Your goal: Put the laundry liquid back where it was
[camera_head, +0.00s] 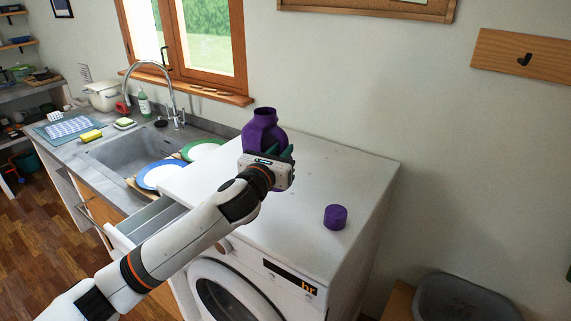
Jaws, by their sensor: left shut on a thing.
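The laundry liquid is a purple bottle (262,126) with an open neck, upright over the washing machine top (308,178). My left gripper (284,153) is shut on the bottle. The gripper hides most of the lower bottle, so I cannot tell whether its base touches the machine top. A purple cap (335,216) sits on the machine top, to the right of the bottle and nearer the front edge. The detergent drawer (152,222) is pulled out at the machine's front left, partly behind my arm. My right gripper is not in view.
Left of the machine is a sink (125,150) with a tall tap. A blue plate (160,175) and a green plate (203,149) stand beside it. A grey basket (465,297) is at lower right.

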